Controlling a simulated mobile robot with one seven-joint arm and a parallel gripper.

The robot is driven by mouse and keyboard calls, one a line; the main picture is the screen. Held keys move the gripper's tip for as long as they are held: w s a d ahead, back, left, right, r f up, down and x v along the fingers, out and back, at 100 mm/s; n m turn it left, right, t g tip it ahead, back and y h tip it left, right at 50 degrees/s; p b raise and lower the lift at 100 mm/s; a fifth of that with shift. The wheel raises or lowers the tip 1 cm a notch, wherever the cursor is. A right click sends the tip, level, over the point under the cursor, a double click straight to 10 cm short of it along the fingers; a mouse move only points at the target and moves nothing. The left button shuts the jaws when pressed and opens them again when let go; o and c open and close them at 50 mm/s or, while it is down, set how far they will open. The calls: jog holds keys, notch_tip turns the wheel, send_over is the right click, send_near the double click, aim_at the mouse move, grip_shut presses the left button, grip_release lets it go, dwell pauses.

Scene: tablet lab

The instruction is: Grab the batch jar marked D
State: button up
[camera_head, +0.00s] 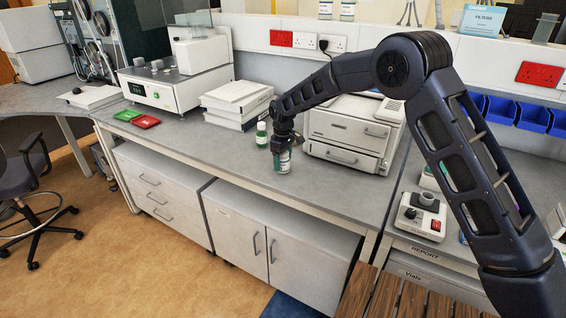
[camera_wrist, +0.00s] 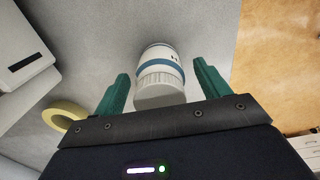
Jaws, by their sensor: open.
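A jar (camera_wrist: 160,78) with a white ribbed cap and a blue band shows in the wrist view, between the two green fingers of my gripper (camera_wrist: 162,72). The fingers are spread apart, with a gap on each side of the jar. In the head view my gripper (camera_head: 283,146) points down over the jar (camera_head: 284,166) on the grey bench, partly covering its top. I cannot read a letter on the jar in either view. A small bottle (camera_head: 261,136) with a green label and white cap stands just behind and left of my gripper.
A white machine with a drawer (camera_head: 348,135) stands close on the right. White stacked boxes (camera_head: 238,103) are behind to the left, and red and green trays (camera_head: 146,121) lie farther left. A yellow ring (camera_wrist: 62,115) lies nearby. The bench front left of the jar is clear.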

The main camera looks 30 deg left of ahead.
jog(key=c, duration=1.1)
jog(key=shift+r, duration=0.15)
